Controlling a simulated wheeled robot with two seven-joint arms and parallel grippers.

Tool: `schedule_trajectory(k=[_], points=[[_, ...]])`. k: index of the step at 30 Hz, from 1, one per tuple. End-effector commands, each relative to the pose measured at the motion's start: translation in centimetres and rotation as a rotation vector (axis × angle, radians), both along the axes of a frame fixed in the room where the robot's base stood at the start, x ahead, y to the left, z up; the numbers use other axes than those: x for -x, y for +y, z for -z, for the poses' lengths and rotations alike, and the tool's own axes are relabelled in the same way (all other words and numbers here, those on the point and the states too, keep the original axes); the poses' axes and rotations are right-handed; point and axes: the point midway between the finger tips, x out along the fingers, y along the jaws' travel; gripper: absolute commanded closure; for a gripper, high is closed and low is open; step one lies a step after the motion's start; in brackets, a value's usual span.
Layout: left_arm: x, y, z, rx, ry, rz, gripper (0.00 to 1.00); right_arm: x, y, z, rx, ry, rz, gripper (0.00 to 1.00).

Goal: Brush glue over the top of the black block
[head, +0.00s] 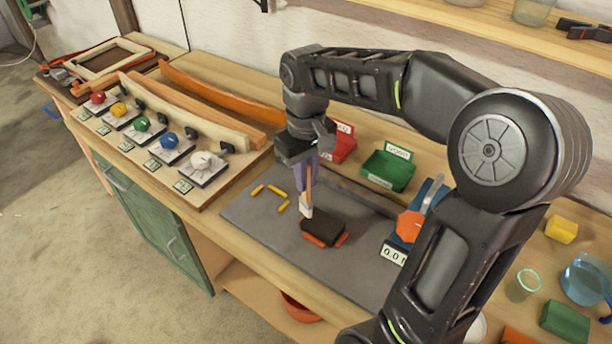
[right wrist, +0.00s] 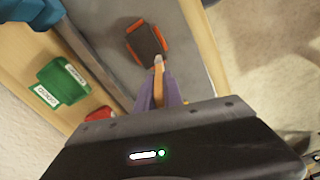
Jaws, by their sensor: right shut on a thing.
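The black block (head: 324,231) lies on the grey mat (head: 262,232), with orange pieces showing along its edges. It also shows in the right wrist view (right wrist: 147,42). My right gripper (head: 305,167) is shut on a brush (head: 307,197) with a wooden handle and pale bristles pointing down. In the head view the bristles are at the block's upper left edge. In the right wrist view the brush tip (right wrist: 158,62) overlaps the block's near end. I cannot tell whether it touches. My left gripper is not in view.
Several yellow sticks (head: 279,195) lie on the mat left of the block. A green bin (head: 388,170) and a red bin (head: 343,147) stand behind. A blue device with an orange knob (head: 409,226) is on the right. Coloured knobs (head: 143,124) line a board at left.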

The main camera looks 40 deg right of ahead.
Motion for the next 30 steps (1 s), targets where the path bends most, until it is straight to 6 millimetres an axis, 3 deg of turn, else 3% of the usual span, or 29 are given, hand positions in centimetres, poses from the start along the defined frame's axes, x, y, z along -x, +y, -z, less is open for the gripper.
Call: schedule_trajectory(k=[30], points=[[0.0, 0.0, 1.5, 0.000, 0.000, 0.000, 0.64, 0.0, 0.0, 2.0, 0.000, 0.000, 0.000, 1.00]])
